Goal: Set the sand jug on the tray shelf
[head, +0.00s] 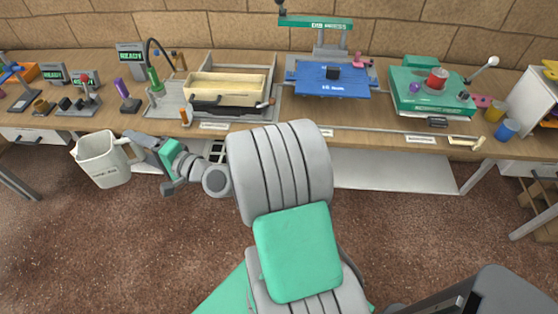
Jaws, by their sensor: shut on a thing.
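The sand jug (103,163) is a cream-white pitcher with small dark lettering on its side. It is in the left part of the head view, in front of the bench's front edge. My gripper (136,144) is shut on the jug's handle at its right side and holds it up over the brown floor, nearly upright. The jug's inside is mostly hidden. A pale, low shelf (392,177) runs under the bench; I cannot tell for certain that it is the tray shelf. My arm hides part of it.
The wooden bench (340,116) carries a wooden box frame (226,88), a blue press plate (332,79) and a green machine (430,92). Small cups and tools stand at both ends. A white cabinet (530,100) stands at right. The floor in front is clear.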

